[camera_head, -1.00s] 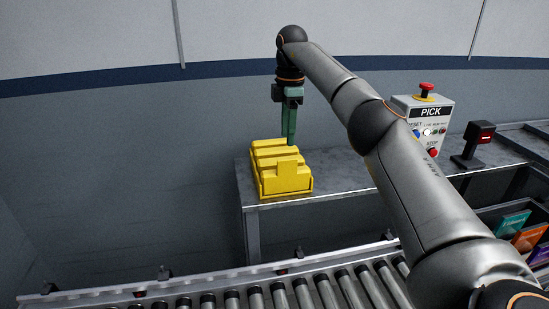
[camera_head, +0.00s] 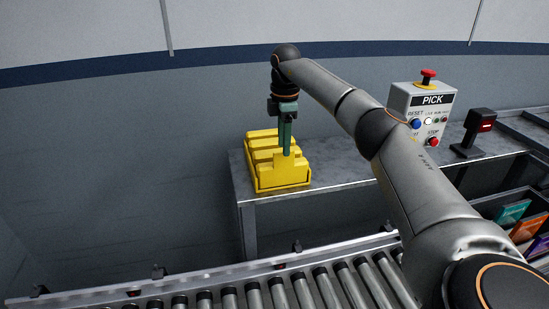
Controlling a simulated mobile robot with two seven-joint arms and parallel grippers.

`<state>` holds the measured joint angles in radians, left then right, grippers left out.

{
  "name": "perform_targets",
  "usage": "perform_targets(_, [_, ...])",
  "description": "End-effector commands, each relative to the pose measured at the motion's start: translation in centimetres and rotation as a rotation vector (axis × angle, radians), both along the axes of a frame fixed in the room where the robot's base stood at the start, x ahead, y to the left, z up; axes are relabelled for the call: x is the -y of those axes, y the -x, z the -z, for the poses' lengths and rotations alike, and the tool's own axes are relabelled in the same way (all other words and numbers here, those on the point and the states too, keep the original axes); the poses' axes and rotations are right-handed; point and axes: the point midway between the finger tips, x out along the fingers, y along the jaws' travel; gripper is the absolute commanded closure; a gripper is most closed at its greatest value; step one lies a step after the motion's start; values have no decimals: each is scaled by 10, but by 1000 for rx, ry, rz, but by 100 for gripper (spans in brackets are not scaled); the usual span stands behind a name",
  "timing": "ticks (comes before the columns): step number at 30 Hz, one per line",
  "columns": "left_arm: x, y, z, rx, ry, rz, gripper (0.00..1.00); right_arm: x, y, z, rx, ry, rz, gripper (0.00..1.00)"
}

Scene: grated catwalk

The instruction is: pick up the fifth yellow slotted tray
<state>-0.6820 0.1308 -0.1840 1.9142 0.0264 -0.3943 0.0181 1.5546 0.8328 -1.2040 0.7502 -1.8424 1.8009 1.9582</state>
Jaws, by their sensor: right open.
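Several yellow slotted trays (camera_head: 279,178) stand close together in a row on the left end of a grey metal table. They overlap in this view, so I cannot tell one from another by number. My right gripper (camera_head: 287,150) points straight down with its green fingers at the row, over or just behind the front tray. The fingertips are partly lost against the yellow, so contact cannot be told. The gripper is open and nothing shows held in it. My left gripper is not in view.
The table (camera_head: 345,172) has bare room right of the trays. A control box (camera_head: 420,112) marked PICK and a small dark device with a red light (camera_head: 484,127) stand further right. A roller conveyor (camera_head: 290,290) runs in front. A bin holds coloured packets (camera_head: 527,227).

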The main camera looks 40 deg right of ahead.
Motion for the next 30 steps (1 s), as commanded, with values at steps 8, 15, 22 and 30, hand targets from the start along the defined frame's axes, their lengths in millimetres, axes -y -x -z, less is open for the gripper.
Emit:
perform_targets(8, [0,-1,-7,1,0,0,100,0,1,37,-2,1,1,55])
perform_targets(15, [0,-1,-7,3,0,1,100,0,1,39,0,1,0,55])
perform_targets(22, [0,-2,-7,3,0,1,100,0,1,39,0,1,0,79])
perform_targets(30, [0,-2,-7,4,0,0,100,0,1,39,0,1,0,100])
